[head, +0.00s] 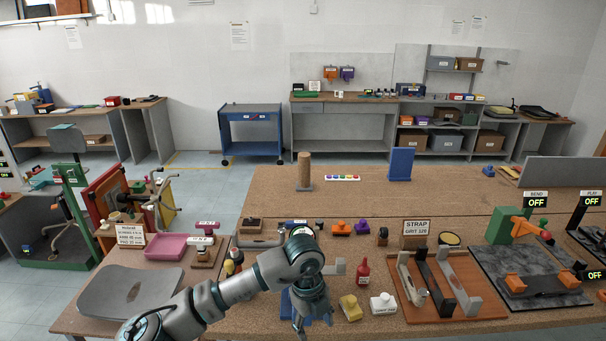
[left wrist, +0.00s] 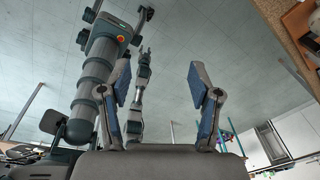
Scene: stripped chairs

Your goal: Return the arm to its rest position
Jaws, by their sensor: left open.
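My left arm comes in from the lower left of the head view. Its left gripper (head: 312,318) hangs fingers down over the front of the near workbench (head: 255,318), in front of a blue item mostly hidden behind it. In the left wrist view the two blue-padded fingers (left wrist: 159,100) stand wide apart with nothing between them. Beyond them show pale floor tiles and grey links of my own body. My right gripper does not show in the head view.
Right of the gripper stand a yellow block (head: 350,308), a white block (head: 383,304) and a red bottle (head: 363,271). A grey chair seat panel (head: 110,295) lies at left, near a pink tray (head: 166,247). A brown board (head: 455,308) with metal bars lies farther right.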

